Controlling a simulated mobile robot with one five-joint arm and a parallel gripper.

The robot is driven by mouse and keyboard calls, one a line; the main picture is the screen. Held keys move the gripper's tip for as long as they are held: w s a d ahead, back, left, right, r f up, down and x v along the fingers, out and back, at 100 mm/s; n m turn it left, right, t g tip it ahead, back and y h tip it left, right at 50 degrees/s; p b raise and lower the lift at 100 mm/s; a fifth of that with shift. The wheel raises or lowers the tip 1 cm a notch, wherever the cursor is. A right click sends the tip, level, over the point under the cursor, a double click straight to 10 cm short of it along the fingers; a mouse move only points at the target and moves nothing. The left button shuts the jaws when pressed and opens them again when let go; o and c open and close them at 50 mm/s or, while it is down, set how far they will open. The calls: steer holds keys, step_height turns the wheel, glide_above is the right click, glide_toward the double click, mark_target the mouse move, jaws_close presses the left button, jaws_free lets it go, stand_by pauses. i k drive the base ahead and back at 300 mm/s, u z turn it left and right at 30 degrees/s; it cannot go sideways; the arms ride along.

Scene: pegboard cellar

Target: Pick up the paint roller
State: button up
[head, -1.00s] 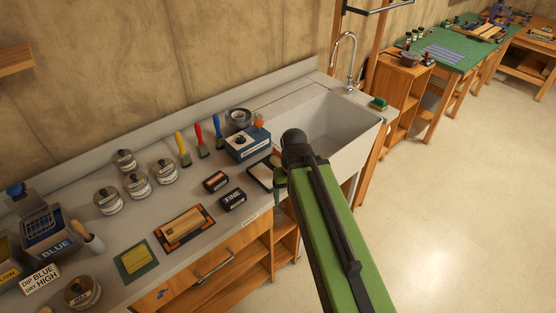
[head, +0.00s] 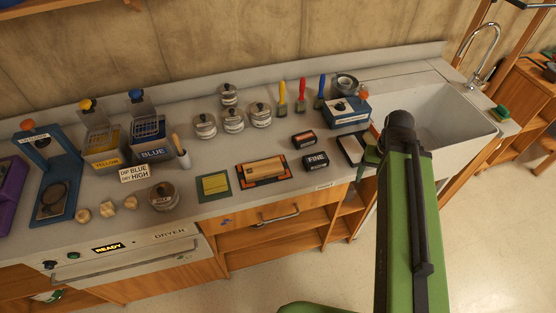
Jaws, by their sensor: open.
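I cannot make out a paint roller for certain in the head view. A light wooden piece (head: 264,169) lies on an orange and black mat (head: 243,183) at the middle of the counter, but I cannot tell that it is a roller. My green arm rises at the right, in front of the sink edge.
The counter (head: 215,176) holds several lidded tins, three upright brushes (head: 301,98), a FINE box (head: 315,162), a blue box (head: 350,113), and YELLOW (head: 106,161) and BLUE (head: 151,153) containers. A sink (head: 445,112) is at right. Open floor (head: 490,230) lies at lower right.

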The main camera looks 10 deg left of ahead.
mark_target(371, 137)
steer(key=u, duration=0.75)
steer(key=i, duration=0.65)
steer(key=u, duration=0.9)
steer(key=k, duration=0.9)
steer(key=z, duration=0.15)
steer(key=i, duration=0.9)
steer(key=u, duration=0.1)
